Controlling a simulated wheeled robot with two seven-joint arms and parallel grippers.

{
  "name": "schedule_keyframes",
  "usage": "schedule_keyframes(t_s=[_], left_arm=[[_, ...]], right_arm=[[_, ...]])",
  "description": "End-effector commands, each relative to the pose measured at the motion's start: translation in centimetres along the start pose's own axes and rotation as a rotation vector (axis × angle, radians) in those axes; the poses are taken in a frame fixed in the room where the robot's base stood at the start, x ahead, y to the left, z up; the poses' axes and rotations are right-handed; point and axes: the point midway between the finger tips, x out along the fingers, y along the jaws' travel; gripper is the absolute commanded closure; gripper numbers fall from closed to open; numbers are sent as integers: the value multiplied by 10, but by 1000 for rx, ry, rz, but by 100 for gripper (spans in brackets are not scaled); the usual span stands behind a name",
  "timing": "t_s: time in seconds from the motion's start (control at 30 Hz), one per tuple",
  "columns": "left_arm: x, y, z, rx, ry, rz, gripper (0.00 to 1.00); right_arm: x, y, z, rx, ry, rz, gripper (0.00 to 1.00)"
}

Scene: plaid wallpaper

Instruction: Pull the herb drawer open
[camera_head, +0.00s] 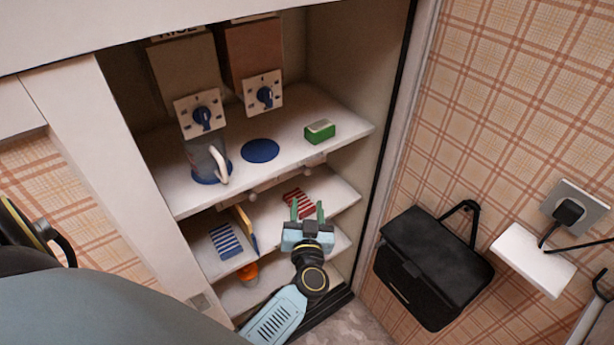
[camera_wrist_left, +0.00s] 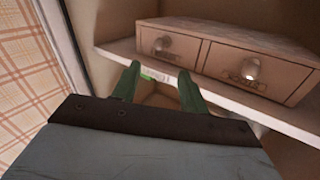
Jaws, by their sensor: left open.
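My left gripper (camera_head: 307,208) is open and empty, in front of the lower shelves and apart from the knobs. Its green fingers also show in the left wrist view (camera_wrist_left: 160,72). My right gripper is not in view.
The upper shelf (camera_head: 285,138) holds a glass jug (camera_head: 205,160) and a green box (camera_head: 319,131) below two dispensers. Striped packets (camera_head: 226,241) and an orange item (camera_head: 248,272) stand lower.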

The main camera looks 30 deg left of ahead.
Motion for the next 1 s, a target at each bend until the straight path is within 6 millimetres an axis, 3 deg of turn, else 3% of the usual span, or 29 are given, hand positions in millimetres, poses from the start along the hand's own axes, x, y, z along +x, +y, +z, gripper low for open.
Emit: schedule_keyframes(t_s=[0.3, 0.5, 0.7, 0.97, 1.0], left_arm=[[69, 1, 1, 2, 3, 2, 56], [98, 1, 1, 2, 2, 3, 56], [110, 1, 1, 1, -1, 3, 56], [110, 1, 1, 1, -1, 4, 56], [110, 1, 1, 1, -1, 4, 61]], right_arm=[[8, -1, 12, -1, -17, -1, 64], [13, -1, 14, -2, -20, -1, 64], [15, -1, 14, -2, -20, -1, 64], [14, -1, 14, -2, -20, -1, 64], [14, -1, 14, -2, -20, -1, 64]])
